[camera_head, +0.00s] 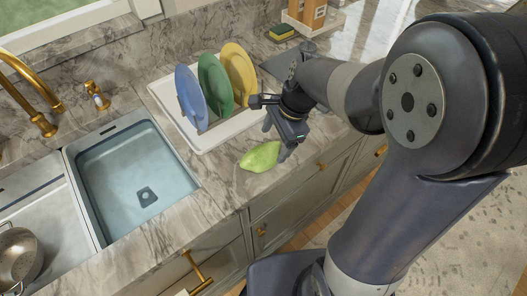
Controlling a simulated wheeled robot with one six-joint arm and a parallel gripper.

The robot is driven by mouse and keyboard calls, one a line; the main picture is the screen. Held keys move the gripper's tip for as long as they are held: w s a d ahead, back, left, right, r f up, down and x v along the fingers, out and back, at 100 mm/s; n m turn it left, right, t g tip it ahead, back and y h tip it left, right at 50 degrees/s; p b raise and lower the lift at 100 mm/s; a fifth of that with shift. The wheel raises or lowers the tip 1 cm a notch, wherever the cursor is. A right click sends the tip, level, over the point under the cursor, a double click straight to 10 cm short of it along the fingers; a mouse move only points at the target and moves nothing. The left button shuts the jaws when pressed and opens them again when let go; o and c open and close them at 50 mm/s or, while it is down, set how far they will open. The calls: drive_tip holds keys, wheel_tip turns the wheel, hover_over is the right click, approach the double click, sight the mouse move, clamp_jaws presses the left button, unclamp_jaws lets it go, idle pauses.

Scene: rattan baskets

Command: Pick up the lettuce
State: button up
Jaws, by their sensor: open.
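The lettuce (261,156) is a light green, elongated head lying on the marble counter near its front edge, right of the sink and in front of the dish rack. My gripper (277,139) is right above and beside the lettuce's upper right end, pointing down. Its fingers are open, with one fingertip close to the lettuce's right end. I cannot tell whether the fingers touch it. My arm comes in from the right and hides part of the counter.
A white dish tray (213,137) with blue, green and yellow plates (214,82) stands just behind my gripper. The sink basin (135,178) is to the left, with a brass faucet (42,122). A metal colander (18,254) sits far left. A sponge (281,32) lies at the back.

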sight(267, 152)
drive_tip(key=shift+a+p+x, duration=0.15)
drive_tip(key=shift+p+x, duration=0.05)
drive_tip(key=shift+x, duration=1.65)
drive_tip(key=shift+a+p+x, duration=0.1)
drive_tip(key=shift+p+x, duration=0.05)
drive_tip(key=shift+x, duration=1.75)
drive_tip(key=shift+r, duration=0.1)
drive_tip(key=shift+c, duration=0.5)
drive_tip(key=c, duration=0.7)
